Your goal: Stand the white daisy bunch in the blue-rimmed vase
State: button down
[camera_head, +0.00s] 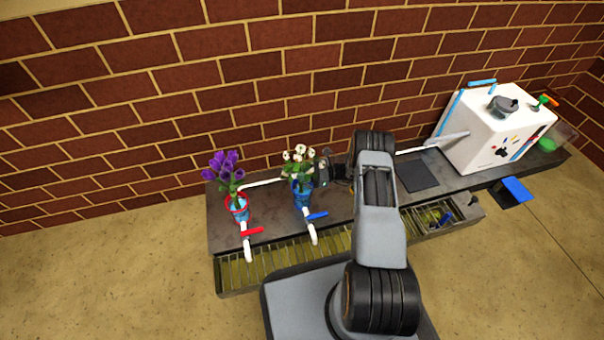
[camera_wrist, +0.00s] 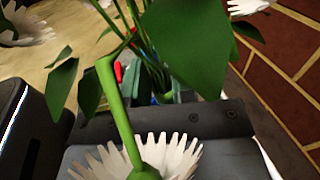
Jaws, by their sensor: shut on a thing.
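The white daisy bunch (camera_head: 299,154) has white heads and green leaves. In the head view it is upright, in line with the blue-rimmed vase (camera_head: 303,197), its lower stems hidden. I cannot tell how deep the stems sit or whether they touch the vase. My gripper (camera_head: 323,170) comes from the right and is shut on the bunch just above the vase's rim. In the wrist view, large daisy heads (camera_wrist: 150,160), leaves and green stems fill the near part. The stems run down between the jaws (camera_wrist: 162,97), which are partly covered by leaves.
A red-rimmed vase (camera_head: 237,209) with purple flowers (camera_head: 225,168) stands to the left. White taps with a red handle (camera_head: 252,232) and a blue handle (camera_head: 317,216) stand in front of the vases. A white box machine (camera_head: 490,135) is at the right. A brick wall is behind the counter.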

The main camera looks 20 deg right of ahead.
jog(key=c, duration=0.9)
grip_release()
jog(key=shift+o, duration=0.2)
jog(key=p+v, duration=0.2)
jog(key=v, duration=1.1)
jog(key=shift+d+p, duration=0.35)
jog(key=s+a+r+n+g+h+p, duration=0.1)
jog(key=a+r+n+g+h+p, duration=0.15)
jog(key=r+p, duration=0.7)
jog(key=s+a+r+n+g+h+p, duration=0.1)
jog(key=a+r+n+g+h+p, duration=0.2)
jog(key=r, duration=1.4)
jog(key=s+a+r+n+g+h+p, duration=0.15)
jog(key=a+r+n+h+p, duration=0.3)
jog(key=r, duration=0.95)
jog(key=s+a+r+n+t+h+p, duration=0.1)
jog(key=s+r+n+t+h+p, duration=0.1)
jog(key=s+r+p, duration=0.4)
jog(key=s+a+r+n+t+h+p, duration=0.1)
jog(key=s+r+n+p, duration=0.4)
jog(key=r, duration=0.9)
jog(key=s+a+r+n+t+h+p, duration=0.2)
jog(key=s+r+p, duration=0.5)
jog(key=r+p, duration=0.4)
jog(key=shift+n+t+h, duration=0.5)
jog(key=shift+n+h, duration=0.6)
jog(key=shift+h, duration=0.1)
